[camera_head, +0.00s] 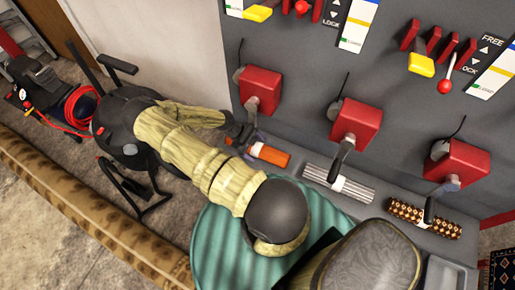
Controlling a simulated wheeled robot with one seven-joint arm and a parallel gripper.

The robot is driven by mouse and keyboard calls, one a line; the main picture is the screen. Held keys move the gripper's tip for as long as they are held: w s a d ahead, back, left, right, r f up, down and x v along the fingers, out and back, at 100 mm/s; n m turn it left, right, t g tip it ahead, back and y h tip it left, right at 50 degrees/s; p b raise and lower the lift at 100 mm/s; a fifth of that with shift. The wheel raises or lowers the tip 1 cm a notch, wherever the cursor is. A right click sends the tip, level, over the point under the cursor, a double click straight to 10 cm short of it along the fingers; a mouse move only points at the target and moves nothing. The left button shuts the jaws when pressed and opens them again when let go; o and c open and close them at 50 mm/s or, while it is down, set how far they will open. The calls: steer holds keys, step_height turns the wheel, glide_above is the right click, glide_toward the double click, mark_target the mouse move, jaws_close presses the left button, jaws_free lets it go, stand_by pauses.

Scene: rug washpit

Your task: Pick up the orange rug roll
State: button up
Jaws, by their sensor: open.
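The orange rug roll (274,156) lies on the grey ledge at the foot of the panel, the leftmost of three rolls. It has a pale band near its middle, and a short orange part shows to the left of the band. My arm, in a khaki sleeve, reaches from the lower right and folds back toward the roll. My gripper (246,138) is open, close at the band of the orange roll. The fingertips are small and dark and partly overlap the roll, so I cannot tell whether they touch it.
A grey striped roll (339,184) and a brown patterned roll (425,218) lie farther right on the ledge. Red boxes (262,89) jut from the panel above the rolls. A ribbed teal surface (216,243) lies below my arm. A machine with a red hose (82,106) stands at left.

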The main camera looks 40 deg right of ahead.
steer(key=c, duration=1.3)
steer(key=shift+o, duration=0.2)
steer(key=shift+r, duration=0.65)
steer(key=w+a+b, duration=1.5)
steer(key=w+a, duration=0.7)
steer(key=shift+w+a+r+b, duration=0.15)
steer(key=shift+w+a+b, duration=0.15)
